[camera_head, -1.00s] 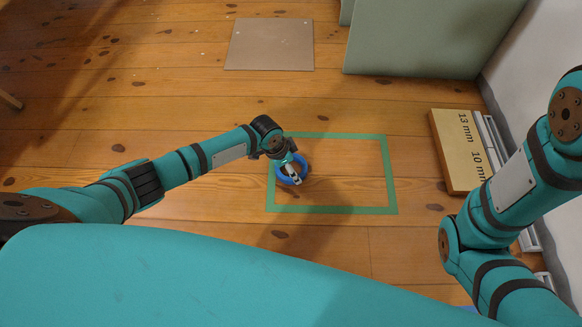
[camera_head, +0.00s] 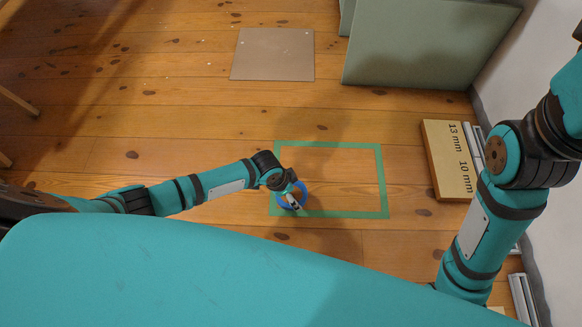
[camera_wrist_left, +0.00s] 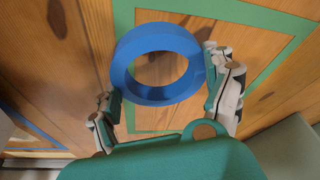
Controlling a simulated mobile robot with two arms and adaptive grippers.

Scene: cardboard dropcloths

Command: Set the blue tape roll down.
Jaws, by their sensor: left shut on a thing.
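The blue tape roll (camera_head: 303,190) is at the left side of a green tape outline (camera_head: 382,185) on the wooden floor. My left gripper (camera_head: 293,199) is shut on the roll and partly covers it in the head view. In the left wrist view the roll (camera_wrist_left: 150,97) is between the two fingers of my left gripper (camera_wrist_left: 160,85), with the floor visible through its hole. I cannot tell whether the roll touches the floor. My right arm is at the right of the head view, but its gripper does not show.
A grey-brown plate (camera_head: 273,55) lies beyond the outline, with large green-grey boards (camera_head: 420,45) at the back. A box marked 13 mm and 10 mm (camera_head: 450,165) lies near the right wall. The floor inside the outline is otherwise clear.

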